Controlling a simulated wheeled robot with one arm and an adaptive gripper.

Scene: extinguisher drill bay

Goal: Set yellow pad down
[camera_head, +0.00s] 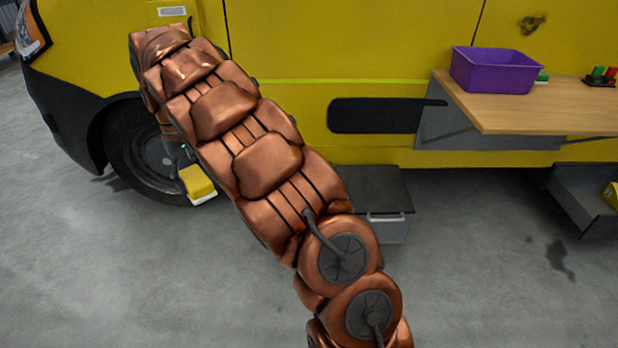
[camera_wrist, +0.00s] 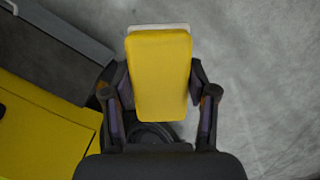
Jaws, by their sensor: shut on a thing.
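The yellow pad (camera_wrist: 160,75) is a rounded yellow block with a pale white layer along its far edge. My gripper (camera_wrist: 160,95) is shut on it, with one dark finger on each long side. In the head view the pad (camera_head: 197,183) shows near the front wheel of the yellow vehicle, below the end of my arm. My gripper is mostly hidden behind my arm in that view. Grey floor shows around the pad in the wrist view. I cannot tell how high the pad is above the floor.
A yellow vehicle (camera_head: 290,50) with a dark wheel (camera_head: 125,150) stands behind. A wooden shelf (camera_head: 545,115) at right bears a purple bin (camera_head: 495,72). A grey box with a dark lid (camera_head: 380,188) stands near the vehicle. An open grey drawer (camera_head: 570,190) is at far right. Floor is clear at left front.

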